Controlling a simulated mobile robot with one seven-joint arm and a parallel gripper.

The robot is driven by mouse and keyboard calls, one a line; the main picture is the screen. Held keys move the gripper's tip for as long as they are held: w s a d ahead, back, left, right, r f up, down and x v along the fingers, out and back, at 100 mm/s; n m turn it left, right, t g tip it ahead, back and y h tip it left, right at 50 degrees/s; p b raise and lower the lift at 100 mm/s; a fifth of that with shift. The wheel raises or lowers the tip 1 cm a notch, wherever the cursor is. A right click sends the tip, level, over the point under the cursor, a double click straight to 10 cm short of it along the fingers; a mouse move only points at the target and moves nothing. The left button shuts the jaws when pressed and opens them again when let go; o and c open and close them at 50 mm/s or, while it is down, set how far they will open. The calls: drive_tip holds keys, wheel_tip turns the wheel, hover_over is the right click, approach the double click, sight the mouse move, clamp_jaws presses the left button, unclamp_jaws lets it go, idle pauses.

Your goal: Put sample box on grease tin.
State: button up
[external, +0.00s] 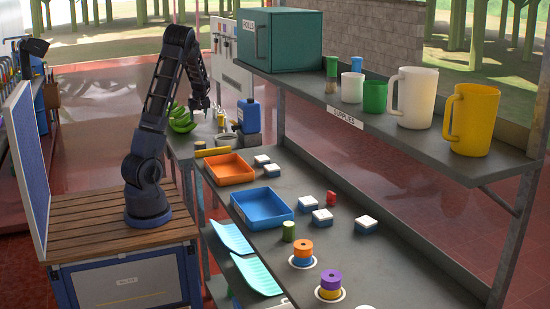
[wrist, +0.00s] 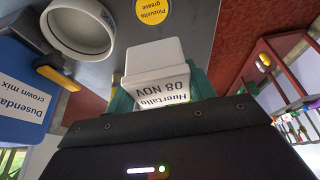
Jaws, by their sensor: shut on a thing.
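The sample box (wrist: 155,70) is white, with a printed label reading "Huertallo 08 NOV" upside down in the wrist view. My gripper (wrist: 158,95) is shut on it, with green fingers at its two sides. In the external view my gripper (external: 200,108) hangs over the far end of the bench. The grease tin (wrist: 153,10) shows in the wrist view as a yellow round top marked "grease", at the upper edge, partly cut off. It stands on the grey surface, apart from the held box. I cannot make it out surely in the external view.
A white-rimmed round vessel (wrist: 78,28) and a blue crown mix container (wrist: 25,95) stand beside the tin; the blue container (external: 248,115) also shows externally. Green bananas (external: 181,121) lie nearby. Orange (external: 229,169) and blue (external: 262,208) trays and several white boxes occupy the nearer bench.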

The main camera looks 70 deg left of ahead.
sight(201, 119)
wheel_tip(201, 119, down, 12)
drive_tip(key=shift+r, duration=0.15)
idle(0.4)
drive_tip(key=o, duration=1)
drive_tip(key=shift+o, duration=0.2)
drive_tip(key=v, duration=1.2)
